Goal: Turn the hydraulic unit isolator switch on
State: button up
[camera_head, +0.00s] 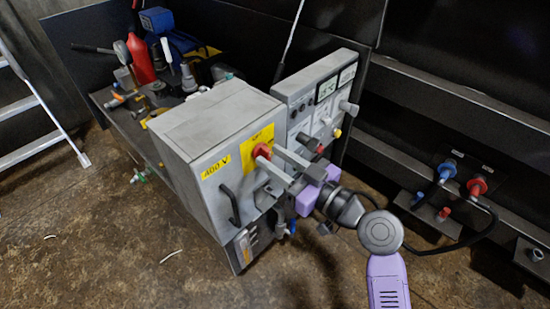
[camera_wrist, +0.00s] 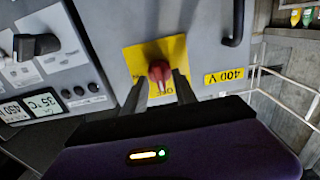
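The isolator switch is a red rotary knob (camera_head: 262,151) on a yellow plate (camera_head: 250,146) on the front of the grey 400 V cabinet (camera_head: 200,130). In the wrist view the red knob (camera_wrist: 160,72) sits on the yellow plate (camera_wrist: 133,57), seen upside down. My gripper (camera_head: 274,161) points at the cabinet front. In the wrist view its two fingers (camera_wrist: 160,90) are apart, one on each side of the knob, with visible gaps. I cannot tell whether the fingertips reach the knob's depth. Part of the plate's lettering is hidden by the knob and fingers.
A black handle (camera_head: 228,205) is on the cabinet door. A control panel (camera_head: 320,95) with displays and knobs stands right beside the cabinet. Behind lies a bench with a red bottle (camera_head: 140,60) and tools. Hoses with blue and red couplings (camera_head: 477,186) are at the right.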

jog(key=shift+a, duration=0.1)
grip_shut()
dwell(0.4)
jog(key=m+p, duration=0.1)
jog(key=m, duration=0.3)
jog(key=shift+w+m, duration=0.1)
jog(key=shift+m, duration=0.3)
jog(key=m+p, duration=0.2)
jog(key=m, duration=0.2)
jog(key=shift+m, duration=0.3)
jog(key=m+p, duration=0.2)
jog(key=m, duration=0.2)
jog(key=shift+w+m, duration=0.1)
jog(key=shift+m, duration=0.2)
jog(key=shift+d+f+m+p, duration=0.15)
jog(key=shift+m+p, duration=0.5)
jog(key=shift+m, duration=0.35)
jog(key=shift+d+f+m+p, duration=0.1)
jog(key=shift+m+p, duration=0.55)
jog(key=shift+m, duration=0.35)
